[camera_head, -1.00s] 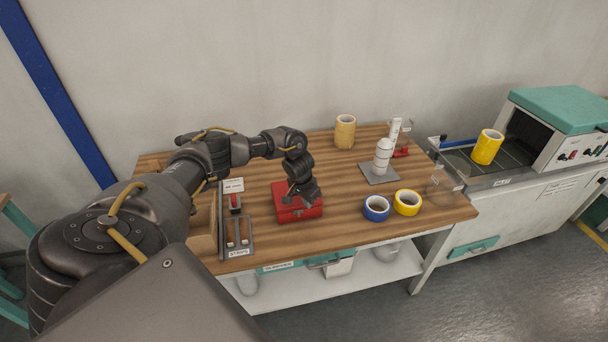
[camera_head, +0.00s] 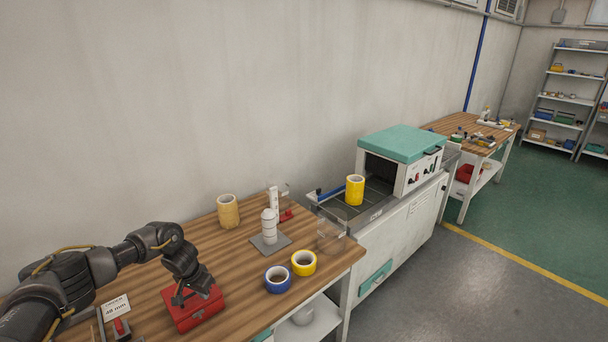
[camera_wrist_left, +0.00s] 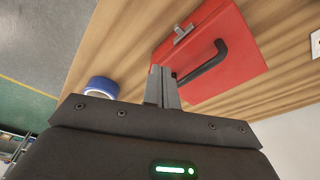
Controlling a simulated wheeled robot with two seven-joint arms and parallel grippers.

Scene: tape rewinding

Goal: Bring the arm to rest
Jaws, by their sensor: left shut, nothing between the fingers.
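My left arm comes in from the left in the head view, bent down over the table. My left gripper (camera_head: 180,298) is shut and empty, over the red toolbox (camera_head: 194,312). In the left wrist view the closed fingers (camera_wrist_left: 160,74) show in front of the toolbox (camera_wrist_left: 210,55), near its dark handle and metal latch. I cannot tell whether they touch it. My right gripper is not in view.
On the wooden table (camera_head: 232,262) stand a tan roll (camera_head: 228,212), white rolls on a post (camera_head: 269,226), a blue roll (camera_head: 278,280) and a yellow roll (camera_head: 304,263). Another yellow roll (camera_head: 355,190) stands on the teal-topped machine's bed (camera_head: 375,207).

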